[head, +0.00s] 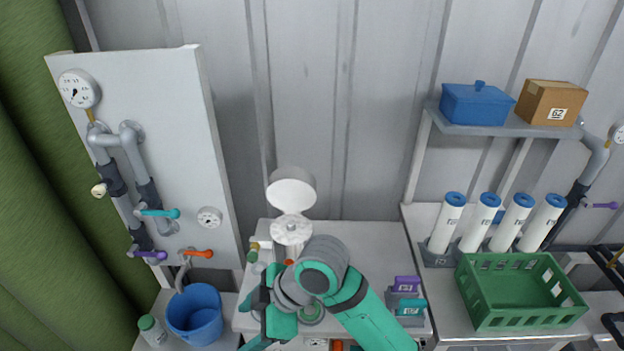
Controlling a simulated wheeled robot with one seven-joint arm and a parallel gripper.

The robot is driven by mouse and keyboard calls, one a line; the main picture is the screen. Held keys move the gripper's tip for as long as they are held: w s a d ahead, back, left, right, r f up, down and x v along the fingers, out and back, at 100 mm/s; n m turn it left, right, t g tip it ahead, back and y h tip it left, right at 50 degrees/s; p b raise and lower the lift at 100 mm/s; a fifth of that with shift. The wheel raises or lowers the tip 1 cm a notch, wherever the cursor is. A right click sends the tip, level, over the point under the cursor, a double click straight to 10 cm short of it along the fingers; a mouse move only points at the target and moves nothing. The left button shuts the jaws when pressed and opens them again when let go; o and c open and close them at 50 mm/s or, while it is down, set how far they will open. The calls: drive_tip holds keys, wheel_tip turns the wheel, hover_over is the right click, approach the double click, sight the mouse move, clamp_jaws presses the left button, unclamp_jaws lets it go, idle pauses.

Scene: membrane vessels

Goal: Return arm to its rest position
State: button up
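My arm, teal and grey, reaches in from the bottom over the middle worktop (365,245) in the head view. Its rounded grey wrist joint is near the picture's centre bottom. My gripper (255,318) is at the lower left end of the arm, over the left part of the worktop. Its dark fingers are small and partly hidden by teal arm parts, so I cannot tell whether they are open or shut. I see no object clearly held in it.
A white vessel (291,229) with its round lid (291,190) raised stands behind my arm. Purple and teal blocks sit to the right. A blue bucket (194,316) and a valve panel (170,110) are left. White cylinders (480,222) and a green crate (515,320) are right.

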drive_tip(key=w+a+r+m+t+y, duration=0.3)
drive_tip(key=a+m+t+y, duration=0.1)
drive_tip(key=a, duration=0.2)
drive_tip(key=w+a+r+m+t+y, duration=0.3)
drive_tip(key=a+m, duration=0.1)
drive_tip(key=a, duration=0.2)
drive_tip(key=s+d+f+m+t+h, duration=0.4)
drive_tip(key=d+f+m+h, duration=0.1)
drive_tip(key=d+f+m, duration=0.25)
drive_tip(key=s+d+f+m+t+h, duration=0.4)
drive_tip(key=d+f+m+t+h, duration=0.15)
drive_tip(key=f+m, duration=0.3)
drive_tip(key=s+d+f+n+h, duration=0.1)
drive_tip(key=s+d, duration=0.3)
drive_tip(key=s, duration=0.3)
drive_tip(key=s+d+f+n+g+h, duration=0.1)
drive_tip(key=s+d+n, duration=0.1)
drive_tip(key=s+d, duration=0.2)
drive_tip(key=s+d+f+n+h, duration=0.1)
drive_tip(key=s+d, duration=0.3)
drive_tip(key=s, duration=0.7)
drive_tip(key=shift+f, duration=0.35)
drive_tip(key=shift+h, duration=0.25)
